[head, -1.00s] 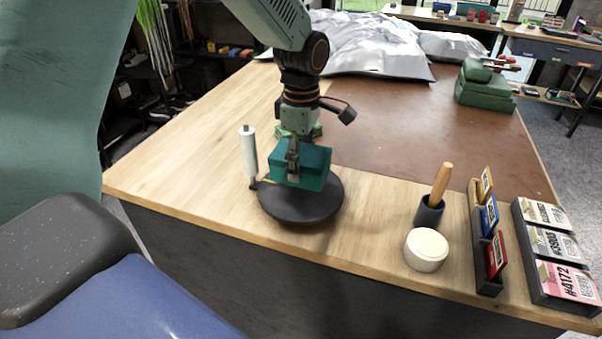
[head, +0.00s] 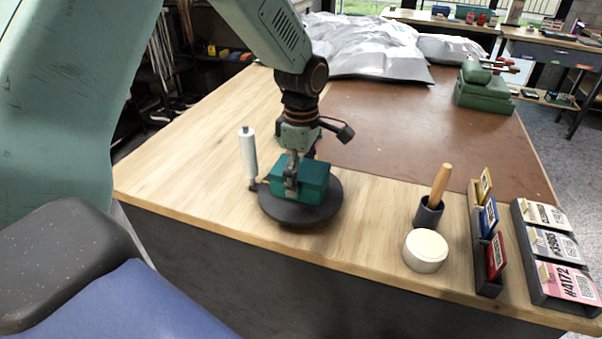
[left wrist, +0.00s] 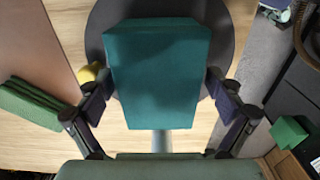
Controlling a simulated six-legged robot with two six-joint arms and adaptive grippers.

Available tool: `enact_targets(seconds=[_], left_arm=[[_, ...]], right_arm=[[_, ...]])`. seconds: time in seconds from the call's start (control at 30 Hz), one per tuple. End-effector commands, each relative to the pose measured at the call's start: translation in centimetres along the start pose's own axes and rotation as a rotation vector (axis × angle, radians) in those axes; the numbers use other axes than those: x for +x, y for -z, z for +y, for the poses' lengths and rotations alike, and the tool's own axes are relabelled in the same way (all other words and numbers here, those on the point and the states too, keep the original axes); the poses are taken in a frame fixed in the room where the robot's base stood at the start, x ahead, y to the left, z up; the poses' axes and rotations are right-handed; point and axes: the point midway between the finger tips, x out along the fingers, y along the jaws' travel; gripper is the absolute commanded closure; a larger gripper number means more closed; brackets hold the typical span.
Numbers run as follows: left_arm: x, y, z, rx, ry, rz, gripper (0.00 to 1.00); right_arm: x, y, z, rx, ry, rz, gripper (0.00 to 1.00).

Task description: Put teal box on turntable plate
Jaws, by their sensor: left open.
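The teal box (head: 312,180) rests on the dark round turntable plate (head: 300,214) near the table's front edge. In the left wrist view the teal box (left wrist: 157,75) lies between the two fingers, with the dark plate (left wrist: 225,25) beneath it. My left gripper (head: 292,178) is around the box from above, its near finger in front of the box's front face. In the left wrist view the left gripper's fingers (left wrist: 157,92) are spread, with a small gap to the box on each side. My right gripper is not in view.
A white roller (head: 248,153) stands upright just left of the plate. A round white tin (head: 425,250), a cup with a wooden-handled tool (head: 430,212) and card racks (head: 488,236) stand to the right. The brown mat (head: 420,130) behind is mostly clear.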

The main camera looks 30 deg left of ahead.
Motion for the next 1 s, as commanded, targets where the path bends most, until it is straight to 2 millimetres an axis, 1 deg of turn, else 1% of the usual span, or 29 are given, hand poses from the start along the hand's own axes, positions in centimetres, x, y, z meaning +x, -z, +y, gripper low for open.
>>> enact_targets(seconds=[0.17, 0.27, 0.37, 0.6, 0.7, 0.8, 0.9, 1.0], left_arm=[[-0.1, 0.0, 0.0, 0.0, 0.0, 0.0, 0.07], [-0.7, 0.0, 0.1, 0.0, -0.002, 0.0, 0.07], [-2.1, 0.0, 0.1, 0.0, -0.004, -0.001, 0.07], [-7.2, 0.0, 0.1, 0.0, -0.006, -0.001, 0.07], [-9.0, 0.0, 0.1, 0.0, -0.004, 0.0, 0.07], [-10.5, 0.0, 0.1, 0.0, -0.002, 0.0, 0.07], [-11.5, 0.0, 0.1, -0.001, -0.002, 0.0, 0.07], [-12.0, 0.0, 0.1, 0.0, -0.001, 0.0, 0.07]], right_arm=[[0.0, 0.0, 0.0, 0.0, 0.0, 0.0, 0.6], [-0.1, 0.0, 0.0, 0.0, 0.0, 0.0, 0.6], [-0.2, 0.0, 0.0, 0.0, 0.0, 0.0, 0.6], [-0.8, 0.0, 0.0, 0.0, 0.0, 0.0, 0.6], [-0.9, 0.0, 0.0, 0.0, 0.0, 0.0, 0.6], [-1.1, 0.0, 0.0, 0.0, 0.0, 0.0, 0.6], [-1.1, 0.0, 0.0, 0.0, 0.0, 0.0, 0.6], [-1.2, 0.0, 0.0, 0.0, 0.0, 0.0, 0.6]])
